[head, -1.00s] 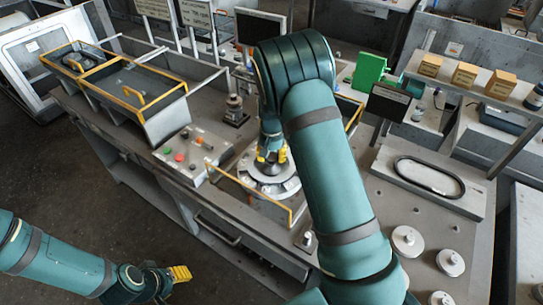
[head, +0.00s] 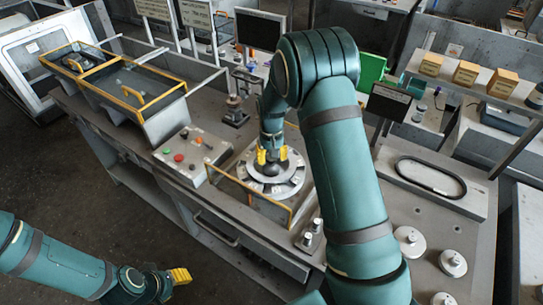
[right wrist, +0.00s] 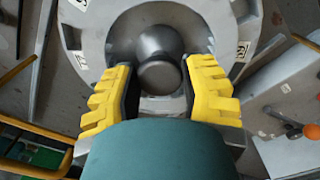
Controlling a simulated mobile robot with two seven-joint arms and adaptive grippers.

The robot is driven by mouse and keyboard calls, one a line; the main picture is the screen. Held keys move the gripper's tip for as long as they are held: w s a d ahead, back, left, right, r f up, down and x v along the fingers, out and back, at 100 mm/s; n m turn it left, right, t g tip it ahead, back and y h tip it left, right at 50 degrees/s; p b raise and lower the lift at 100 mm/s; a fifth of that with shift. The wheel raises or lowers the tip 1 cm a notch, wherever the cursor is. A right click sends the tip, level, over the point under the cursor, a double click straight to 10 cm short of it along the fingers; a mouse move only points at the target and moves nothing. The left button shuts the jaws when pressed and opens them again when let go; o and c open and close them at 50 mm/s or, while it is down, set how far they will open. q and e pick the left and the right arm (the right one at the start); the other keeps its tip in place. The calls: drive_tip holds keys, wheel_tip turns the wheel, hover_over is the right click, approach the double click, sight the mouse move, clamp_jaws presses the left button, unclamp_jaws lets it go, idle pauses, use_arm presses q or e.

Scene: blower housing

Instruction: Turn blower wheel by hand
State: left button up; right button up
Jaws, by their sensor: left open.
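The blower wheel (head: 259,187) is a round grey disc with pale labels, lying flat in the bench at the middle of the head view. A dark rounded knob (right wrist: 160,70) stands at its centre. My right gripper (head: 273,156) is over this hub, pointing down. In the right wrist view its yellow fingers (right wrist: 160,88) are spread on either side of the knob, with narrow gaps visible; firm contact does not show. My left gripper (head: 181,275) is empty, low at the left, away from the bench.
A yellow-edged guard (head: 247,190) stands in front of the wheel. A button panel (head: 188,158) is left of it. Grey round parts (head: 410,240) and a black belt ring (head: 430,177) lie at right. The floor at left is clear.

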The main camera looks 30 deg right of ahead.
drive_tip(key=o, duration=0.4)
drive_tip(key=shift+f, duration=0.1)
drive_tip(key=shift+c, duration=0.2)
wheel_tip(320, 180, up, 12)
idle(0.6)
